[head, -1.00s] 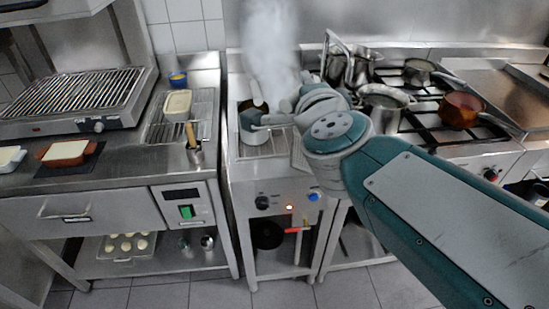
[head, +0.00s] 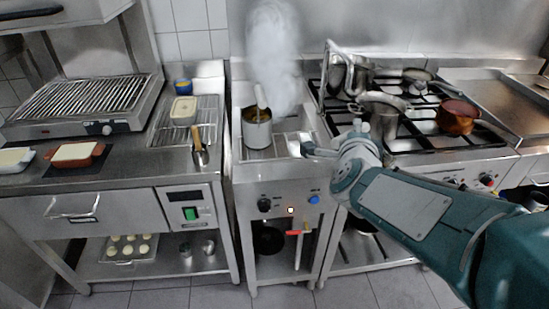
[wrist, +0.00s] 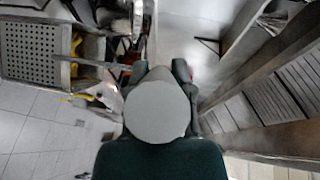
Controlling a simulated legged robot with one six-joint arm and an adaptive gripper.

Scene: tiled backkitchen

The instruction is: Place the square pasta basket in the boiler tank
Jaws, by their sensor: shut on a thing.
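The boiler tank (head: 237,150) is the steel unit in the middle of the head view, with steam over its back. My gripper (head: 312,150) is beside the front right of its top. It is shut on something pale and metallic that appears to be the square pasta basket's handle.
A bent metal pipe (head: 326,75) rises at the right, beside a stove with several pots and a copper pot (head: 457,118). A counter with a grill (head: 80,98) lies left.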

